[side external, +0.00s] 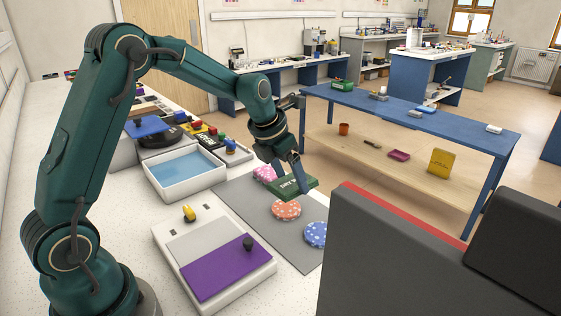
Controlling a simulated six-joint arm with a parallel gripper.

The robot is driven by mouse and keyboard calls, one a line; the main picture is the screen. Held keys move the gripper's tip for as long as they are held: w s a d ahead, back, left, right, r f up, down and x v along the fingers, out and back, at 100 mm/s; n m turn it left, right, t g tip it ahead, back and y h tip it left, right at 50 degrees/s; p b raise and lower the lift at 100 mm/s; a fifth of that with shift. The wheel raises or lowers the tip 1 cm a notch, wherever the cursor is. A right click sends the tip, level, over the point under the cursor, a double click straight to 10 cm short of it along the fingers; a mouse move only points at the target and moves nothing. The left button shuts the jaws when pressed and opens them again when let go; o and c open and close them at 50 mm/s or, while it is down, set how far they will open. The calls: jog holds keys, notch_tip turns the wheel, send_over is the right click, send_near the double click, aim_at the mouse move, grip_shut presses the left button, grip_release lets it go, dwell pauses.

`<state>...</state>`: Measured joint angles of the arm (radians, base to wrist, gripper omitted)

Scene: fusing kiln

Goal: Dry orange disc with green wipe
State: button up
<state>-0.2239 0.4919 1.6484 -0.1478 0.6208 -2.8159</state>
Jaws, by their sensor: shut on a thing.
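My gripper (297,177) points down and is shut on the green wipe (309,184), a dark green block with pale lettering on its side. The orange disc (286,210), peach-orange with pale spots, lies flat on the grey mat (245,206). The wipe is just behind and above the disc in the picture. I cannot tell whether they touch. A blue spotted disc (315,235) lies nearer the camera on the mat, and a pink spotted disc (264,173) lies farther back, just left of my gripper.
A white tray of blue liquid (149,181) stands left of the mat. A white box with a purple panel (220,270) and black knob is in front. Small coloured items (205,132) stand behind the tray. A large dark block with a red edge (400,265) fills the right foreground.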

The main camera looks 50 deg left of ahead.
aim_at(282, 203)
jog(key=shift+f, duration=0.6)
notch_tip(282, 203, down, 5)
jog(key=shift+r, duration=0.1)
jog(key=shift+a+r, duration=0.1)
jog(key=shift+a, duration=2)
jog(key=shift+f, duration=0.6)
jog(key=shift+d, duration=0.1)
